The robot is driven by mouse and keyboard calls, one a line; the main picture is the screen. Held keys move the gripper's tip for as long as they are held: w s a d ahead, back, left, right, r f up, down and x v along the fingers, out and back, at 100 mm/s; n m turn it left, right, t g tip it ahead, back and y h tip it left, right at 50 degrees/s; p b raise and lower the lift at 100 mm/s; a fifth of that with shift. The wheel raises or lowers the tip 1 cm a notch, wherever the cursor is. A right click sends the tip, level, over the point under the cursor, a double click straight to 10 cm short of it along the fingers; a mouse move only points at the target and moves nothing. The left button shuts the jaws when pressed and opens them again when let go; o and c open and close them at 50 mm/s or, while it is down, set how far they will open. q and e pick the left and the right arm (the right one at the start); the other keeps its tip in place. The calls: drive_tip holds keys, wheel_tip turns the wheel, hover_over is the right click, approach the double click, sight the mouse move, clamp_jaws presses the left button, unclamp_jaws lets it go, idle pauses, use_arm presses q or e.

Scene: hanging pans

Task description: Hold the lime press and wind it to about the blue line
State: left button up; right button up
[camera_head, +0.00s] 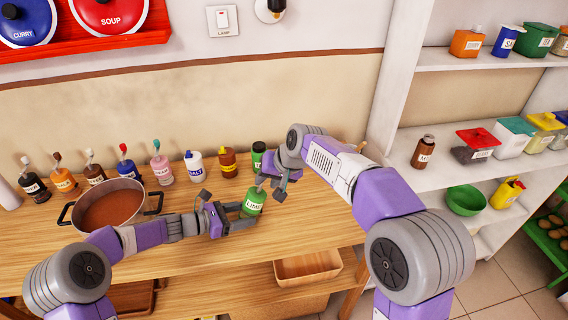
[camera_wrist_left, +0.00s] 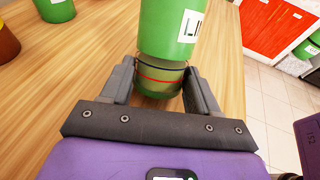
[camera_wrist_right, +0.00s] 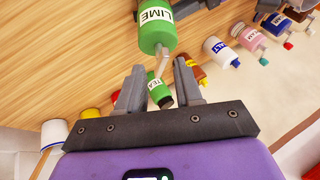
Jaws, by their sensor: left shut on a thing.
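The lime press (camera_head: 251,203) is a green bottle with a white LIME label, upright above the wooden counter. My left gripper (camera_head: 240,218) is shut around its lower part, with one finger on each side.
A green TEA bottle (camera_head: 258,151) stands behind the press. A brown bottle (camera_head: 228,164), a SALT bottle (camera_head: 195,166) and several pump bottles line the wall. A pot (camera_head: 108,207) stands at left. Shelves (camera_head: 460,60) stand at right.

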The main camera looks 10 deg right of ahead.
drive_tip(key=v, duration=0.9)
drive_tip(key=shift+s+r, duration=0.25)
drive_tip(key=shift+r, duration=0.05)
drive_tip(key=shift+d, duration=0.15)
